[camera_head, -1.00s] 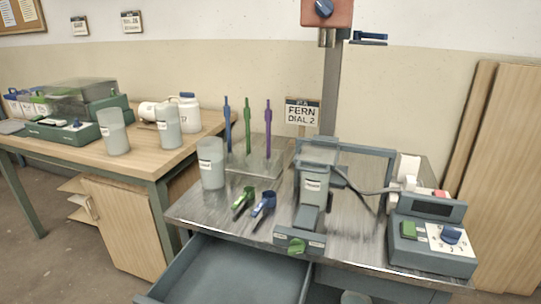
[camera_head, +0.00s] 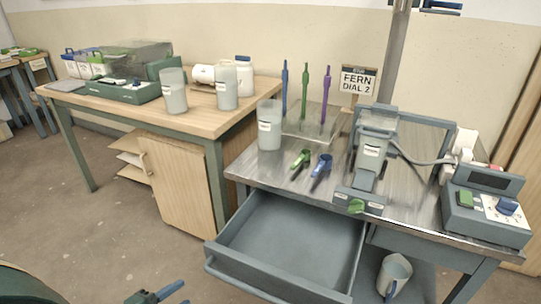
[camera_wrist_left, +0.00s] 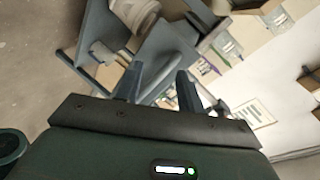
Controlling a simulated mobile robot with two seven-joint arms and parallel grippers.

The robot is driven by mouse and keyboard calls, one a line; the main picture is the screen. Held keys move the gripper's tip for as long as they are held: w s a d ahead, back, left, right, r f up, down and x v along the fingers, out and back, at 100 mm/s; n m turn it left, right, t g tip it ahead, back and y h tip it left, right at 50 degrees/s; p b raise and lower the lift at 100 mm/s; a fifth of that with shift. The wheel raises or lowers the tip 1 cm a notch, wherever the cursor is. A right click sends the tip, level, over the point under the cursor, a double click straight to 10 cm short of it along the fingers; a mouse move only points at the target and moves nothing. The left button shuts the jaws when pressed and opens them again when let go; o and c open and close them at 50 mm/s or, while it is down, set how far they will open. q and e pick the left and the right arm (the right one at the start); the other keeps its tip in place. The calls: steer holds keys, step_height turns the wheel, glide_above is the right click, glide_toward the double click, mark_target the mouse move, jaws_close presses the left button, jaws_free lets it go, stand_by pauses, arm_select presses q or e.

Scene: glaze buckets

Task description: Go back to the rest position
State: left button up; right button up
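My left gripper (camera_head: 158,292) shows at the bottom left edge of the head view, low over the floor and apart from both tables. In the left wrist view its two fingers (camera_wrist_left: 158,85) stand apart with nothing held between them. A dark green part of my left arm shows in the bottom left corner of the head view. My right gripper is in neither view.
The metal table (camera_head: 402,211) holds a dial box (camera_head: 487,215), a mixing stand, scoops and a grey cup (camera_head: 269,126). Its drawer (camera_head: 290,240) is open. A bucket (camera_head: 394,276) stands below. The wooden table (camera_head: 205,116) carries cups and jars. Floor at left is clear.

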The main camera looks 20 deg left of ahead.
arm_select(q)
steer(key=s+d+r+n+g+y, duration=0.35)
steer(key=s+d+n+g, duration=0.35)
steer(key=d+n+g, duration=0.45)
steer(key=w+d+r+t+h+p, duration=0.2)
steer(key=d+r+t+p, duration=0.2)
steer(key=p, duration=0.5)
steer(key=w+d+r+t+h+p, duration=0.2)
steer(key=w+d+r+t+p, duration=0.1)
steer(key=r+p, duration=0.6)
steer(key=shift+w+d+n+t+p, duration=0.25)
steer(key=shift+d+n+t+p, duration=0.2)
steer(key=shift+t+p, duration=0.15)
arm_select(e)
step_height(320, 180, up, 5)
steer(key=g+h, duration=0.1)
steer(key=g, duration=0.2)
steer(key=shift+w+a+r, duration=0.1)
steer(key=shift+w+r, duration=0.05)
arm_select(q)
steer(key=shift+f, duration=0.2)
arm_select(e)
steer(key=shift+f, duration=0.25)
